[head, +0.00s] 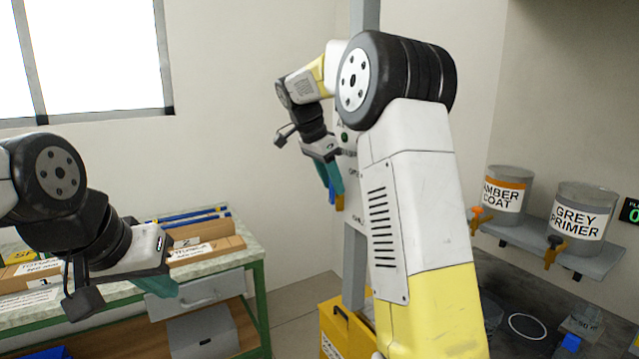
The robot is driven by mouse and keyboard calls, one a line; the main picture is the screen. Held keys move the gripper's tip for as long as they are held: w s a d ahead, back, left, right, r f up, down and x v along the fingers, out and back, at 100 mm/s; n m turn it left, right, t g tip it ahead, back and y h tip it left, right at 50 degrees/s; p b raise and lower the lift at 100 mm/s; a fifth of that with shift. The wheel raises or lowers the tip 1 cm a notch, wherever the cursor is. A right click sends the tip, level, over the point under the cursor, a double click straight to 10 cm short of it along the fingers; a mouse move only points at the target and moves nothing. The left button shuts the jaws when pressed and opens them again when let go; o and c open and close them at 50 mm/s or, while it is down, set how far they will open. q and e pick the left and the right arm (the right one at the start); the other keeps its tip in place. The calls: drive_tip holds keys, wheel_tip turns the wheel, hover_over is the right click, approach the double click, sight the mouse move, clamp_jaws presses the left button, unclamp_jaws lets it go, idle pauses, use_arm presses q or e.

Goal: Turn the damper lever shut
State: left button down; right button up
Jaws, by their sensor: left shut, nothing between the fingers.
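My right gripper (329,177) has teal fingers and is raised in front of a pale panel (345,122) on a grey post (354,255). The panel carries a green spot and partly covered lettering. My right arm hides much of the panel, and I cannot clearly make out the damper lever. Small blue and orange parts (339,202) show right by the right fingers; I cannot tell what they belong to or whether the fingers touch them. The right finger opening is too small to judge. My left gripper (158,286) is shut and empty, in front of the bench.
A green-framed bench (250,254) at left holds labelled cardboard trays (205,250) and blue rods (185,215). A yellow box (333,325) stands by the post. At right, amber coat (505,197) and grey primer (578,215) cans sit on a shelf (600,262).

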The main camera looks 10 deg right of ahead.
drive_tip(key=shift+f, duration=0.15)
clamp_jaws()
idle(1.4)
